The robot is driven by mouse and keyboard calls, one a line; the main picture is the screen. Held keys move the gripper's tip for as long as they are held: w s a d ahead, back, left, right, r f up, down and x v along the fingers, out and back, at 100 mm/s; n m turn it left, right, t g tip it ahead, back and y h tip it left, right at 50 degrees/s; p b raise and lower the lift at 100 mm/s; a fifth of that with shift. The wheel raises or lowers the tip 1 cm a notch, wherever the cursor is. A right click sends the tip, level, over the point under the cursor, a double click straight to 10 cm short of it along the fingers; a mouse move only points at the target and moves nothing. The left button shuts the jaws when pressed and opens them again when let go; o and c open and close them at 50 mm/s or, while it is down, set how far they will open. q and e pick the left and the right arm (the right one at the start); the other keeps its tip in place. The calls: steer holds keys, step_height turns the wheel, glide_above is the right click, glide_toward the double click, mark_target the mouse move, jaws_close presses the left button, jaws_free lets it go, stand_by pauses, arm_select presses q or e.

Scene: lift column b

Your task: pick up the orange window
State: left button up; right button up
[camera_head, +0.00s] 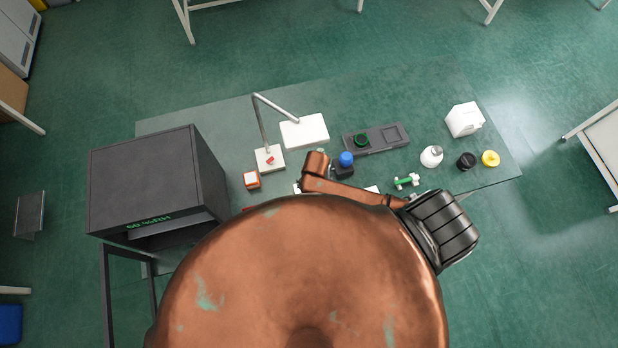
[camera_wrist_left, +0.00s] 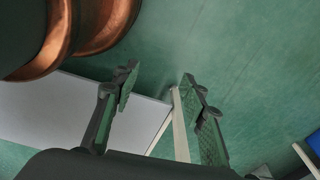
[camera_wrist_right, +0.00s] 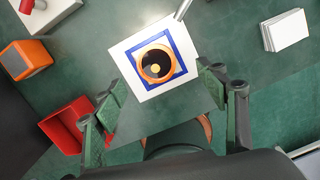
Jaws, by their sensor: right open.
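The orange window (camera_wrist_right: 141,68) shows in the right wrist view as a round orange ring with a dark middle and a small yellow spot. It lies inside a blue square outline on a white plate (camera_wrist_right: 122,52). My right gripper (camera_wrist_right: 162,88) is open, its two fingers spread either side of the view below the ring; nothing is between them. My left gripper (camera_wrist_left: 158,85) is open and empty, over the floor beside a pale surface. In the head view my copper-coloured body hides the orange window and both gripper tips.
In the head view, a dark cabinet (camera_head: 150,180) stands left.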

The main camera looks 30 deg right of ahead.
steer(key=f, duration=0.2)
steer(key=shift+w+a+f, duration=0.15)
steer(key=shift+w+f, duration=0.05)
steer(key=shift+f, duration=0.1)
steer(key=shift+a+f+p, duration=0.1)
steer(key=shift+f+p, duration=0.2)
steer(key=shift+f, duration=0.05)
step_height(320, 180, down, 3)
steer(key=shift+w+f+p, duration=0.1)
steer(key=shift+f+p, duration=0.05)
steer(key=shift+p, duration=0.2)
steer(key=shift+w+f, duration=0.1)
steer(key=shift+f, duration=0.35)
arm_select(q)
steer(key=shift+s+r, duration=0.4)
steer(key=shift+r, duration=0.3)
arm_select(e)
steer(key=shift+c, duration=0.5)
steer(key=c, duration=0.5)
arm_select(q)
steer(key=shift+s, duration=0.35)
arm_select(e)
steer(key=c, duration=0.6)
